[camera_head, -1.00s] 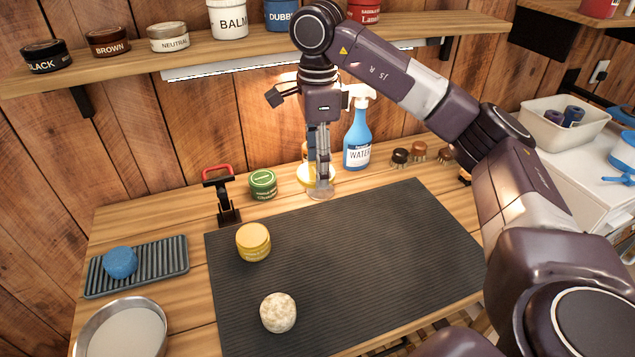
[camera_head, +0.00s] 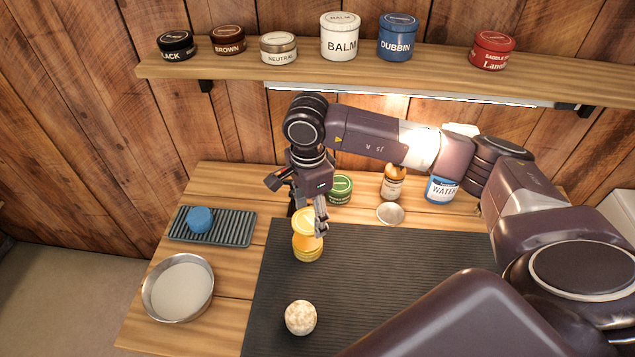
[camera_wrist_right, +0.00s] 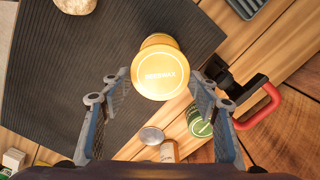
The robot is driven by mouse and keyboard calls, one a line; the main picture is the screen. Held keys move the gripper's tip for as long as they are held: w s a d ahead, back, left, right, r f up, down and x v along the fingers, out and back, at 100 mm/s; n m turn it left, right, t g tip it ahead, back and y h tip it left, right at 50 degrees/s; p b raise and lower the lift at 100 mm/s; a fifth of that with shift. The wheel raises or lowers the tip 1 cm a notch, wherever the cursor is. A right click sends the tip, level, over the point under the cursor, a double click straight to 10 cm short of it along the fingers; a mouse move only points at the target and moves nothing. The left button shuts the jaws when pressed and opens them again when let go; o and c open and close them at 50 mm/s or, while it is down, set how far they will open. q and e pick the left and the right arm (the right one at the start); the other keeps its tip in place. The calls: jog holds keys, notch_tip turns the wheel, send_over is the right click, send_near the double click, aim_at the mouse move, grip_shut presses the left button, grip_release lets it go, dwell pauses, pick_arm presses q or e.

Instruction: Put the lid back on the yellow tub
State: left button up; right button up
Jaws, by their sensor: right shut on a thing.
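The yellow tub (camera_head: 307,252) stands upright on the dark mat near its back left edge. My right gripper (camera_head: 318,222) is shut on the yellow lid (camera_head: 303,218) and holds it over the tub. I cannot tell whether lid and tub touch. My left gripper is not in view.
A pale round sponge (camera_head: 300,318) lies in front of the tub. The mat's (camera_head: 400,275) middle is clear.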

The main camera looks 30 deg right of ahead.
aim_at(308, 221)
jog(key=shift+a, duration=0.2)
jog(key=shift+f, duration=0.2)
jog(key=shift+a+f, duration=0.2)
jog(key=shift+f, duration=0.15)
jog(key=shift+d+f+b, duration=0.1)
jog(key=shift+f+b, duration=0.35)
jog(key=shift+f, duration=0.8)
jog(key=shift+f+b, duration=0.9)
jog(key=shift+f, duration=0.55)
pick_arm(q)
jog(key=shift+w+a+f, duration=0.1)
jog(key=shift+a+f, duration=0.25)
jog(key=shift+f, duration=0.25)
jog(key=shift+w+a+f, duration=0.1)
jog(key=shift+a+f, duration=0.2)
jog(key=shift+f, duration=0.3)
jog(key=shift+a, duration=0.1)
pick_arm(e)
jog(key=o, duration=0.9)
jog(key=shift+c, duration=0.2)
